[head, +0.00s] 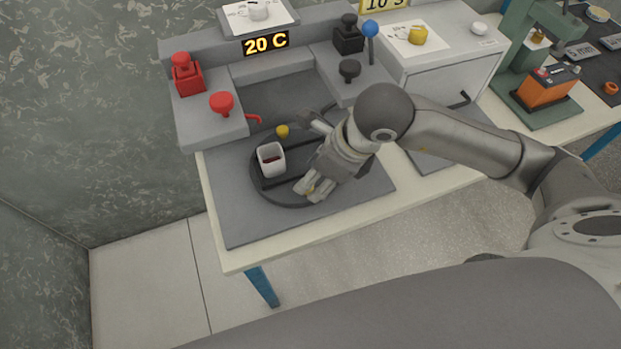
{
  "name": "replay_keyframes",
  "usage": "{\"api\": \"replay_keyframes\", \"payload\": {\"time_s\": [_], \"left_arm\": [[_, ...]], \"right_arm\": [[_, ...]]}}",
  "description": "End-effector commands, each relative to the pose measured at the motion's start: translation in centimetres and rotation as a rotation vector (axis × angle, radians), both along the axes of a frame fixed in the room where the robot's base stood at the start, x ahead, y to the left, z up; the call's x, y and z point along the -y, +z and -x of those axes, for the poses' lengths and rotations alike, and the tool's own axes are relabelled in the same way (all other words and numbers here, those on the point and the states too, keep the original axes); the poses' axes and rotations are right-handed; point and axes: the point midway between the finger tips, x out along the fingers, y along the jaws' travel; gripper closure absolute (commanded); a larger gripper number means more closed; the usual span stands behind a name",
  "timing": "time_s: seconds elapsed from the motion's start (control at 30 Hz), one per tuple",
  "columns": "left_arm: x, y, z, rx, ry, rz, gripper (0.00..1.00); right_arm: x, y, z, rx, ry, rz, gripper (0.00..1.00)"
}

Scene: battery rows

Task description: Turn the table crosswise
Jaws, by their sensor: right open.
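The table is a dark round turntable (262,190) on a grey mat at the front of the grey station. A raised dark bar lies across it, with a white square cup (271,160) holding something dark red at its left part. A small yellow knob (282,131) stands at the turntable's far side. My right gripper (308,155) is open over the right part of the turntable, its fingers spread to the near and far sides. The hand hides the right part of the turntable, and I cannot tell whether it touches the bar. My left gripper is not in view.
The station has a red clamp (185,78), a red knob (222,103), black knobs (349,70), a blue-topped lever (370,30) and a "20 C" display (265,43). A white cabinet (445,70) and green press (520,60) stand right. The mat's front is clear.

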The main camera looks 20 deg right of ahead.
Motion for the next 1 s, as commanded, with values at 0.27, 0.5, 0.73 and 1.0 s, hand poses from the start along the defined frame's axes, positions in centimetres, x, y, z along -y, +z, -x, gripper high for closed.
{"api": "replay_keyframes", "payload": {"time_s": [0.27,0.5,0.73,1.0], "left_arm": [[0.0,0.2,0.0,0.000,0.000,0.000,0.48],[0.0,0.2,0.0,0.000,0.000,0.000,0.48],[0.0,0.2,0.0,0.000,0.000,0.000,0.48],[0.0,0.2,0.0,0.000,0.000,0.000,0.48]], "right_arm": [[-0.9,-2.9,-0.7,-0.001,0.001,-0.001,0.54],[-1.0,-3.1,-0.8,0.000,0.001,-0.001,0.54],[-1.0,-3.1,-0.8,0.000,0.001,-0.001,0.73],[-1.0,-3.1,-0.8,0.000,0.001,-0.001,1.00]]}}
